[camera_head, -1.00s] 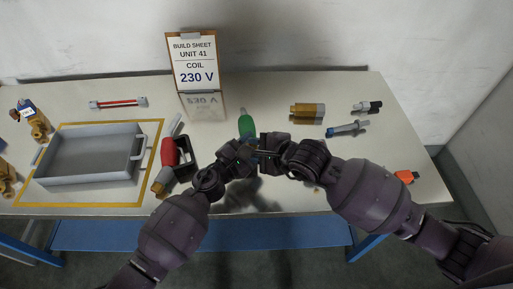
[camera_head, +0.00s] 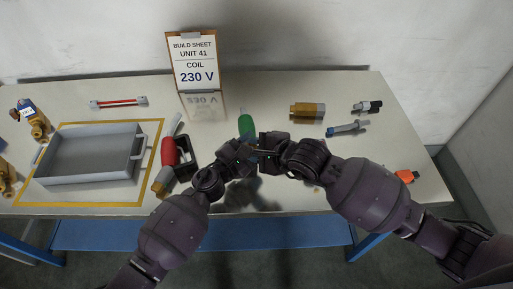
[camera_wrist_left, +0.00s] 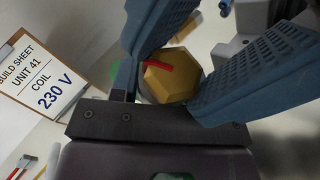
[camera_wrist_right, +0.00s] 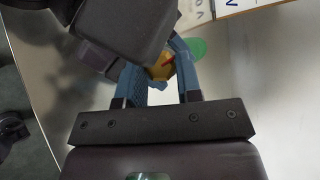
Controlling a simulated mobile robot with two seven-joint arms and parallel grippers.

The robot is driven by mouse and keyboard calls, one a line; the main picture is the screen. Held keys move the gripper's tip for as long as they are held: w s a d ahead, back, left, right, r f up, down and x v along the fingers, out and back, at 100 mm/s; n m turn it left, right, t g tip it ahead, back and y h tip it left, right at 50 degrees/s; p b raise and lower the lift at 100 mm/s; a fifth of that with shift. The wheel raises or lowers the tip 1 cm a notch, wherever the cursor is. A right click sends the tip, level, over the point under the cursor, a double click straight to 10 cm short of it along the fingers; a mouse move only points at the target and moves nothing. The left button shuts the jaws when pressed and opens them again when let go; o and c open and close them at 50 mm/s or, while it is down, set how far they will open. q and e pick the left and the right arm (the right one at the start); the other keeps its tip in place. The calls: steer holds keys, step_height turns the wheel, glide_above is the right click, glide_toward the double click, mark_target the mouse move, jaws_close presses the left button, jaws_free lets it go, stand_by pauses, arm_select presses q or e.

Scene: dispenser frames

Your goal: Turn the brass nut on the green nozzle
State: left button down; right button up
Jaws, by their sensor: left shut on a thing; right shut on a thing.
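The green nozzle (camera_head: 246,125) is near the middle of the table, its near end hidden by my grippers. The brass nut (camera_wrist_left: 170,82) shows as a hexagon with a red mark in the left wrist view. My left gripper (camera_wrist_left: 178,72) is shut on it, one blue finger on either side. The nut also shows partly in the right wrist view (camera_wrist_right: 160,68), with green beyond. My right gripper (camera_head: 262,152) is shut close beside the left one; it appears to hold the nozzle behind the nut, but the contact is mostly hidden.
A grey tray (camera_head: 140,128) stands at left inside a yellow outline. A red-handled tool (camera_head: 169,152) lies near a black holder, just left of my left gripper. A build sheet (camera_head: 194,62) reading 230 V stands behind. Brass and blue-grey parts (camera_head: 308,109) lie at right.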

steer(key=shift+s+a, duration=0.25)
steer(key=shift+a, duration=0.15)
steer(key=o, duration=0.9)
steer(key=shift+f, duration=0.1)
steer(key=shift+o, duration=0.2)
steer(key=shift+w+d, duration=0.15)
steer(key=shift+w+r+v, duration=0.15)
steer(key=shift+w+v, duration=0.05)
steer(key=shift+v, duration=0.95)
steer(key=shift+w+r+v, duration=0.1)
steer(key=shift+w+v, duration=0.05)
steer(key=shift+v, duration=1)
glide_toward(253, 145)
steer(key=shift+r+v, duration=0.25)
steer(key=shift+v, duration=2.2)
steer(key=shift+w, duration=0.1)
steer(key=v, duration=0.7)
steer(key=shift+s+r, duration=0.15)
steer(key=shift+s, duration=0.2)
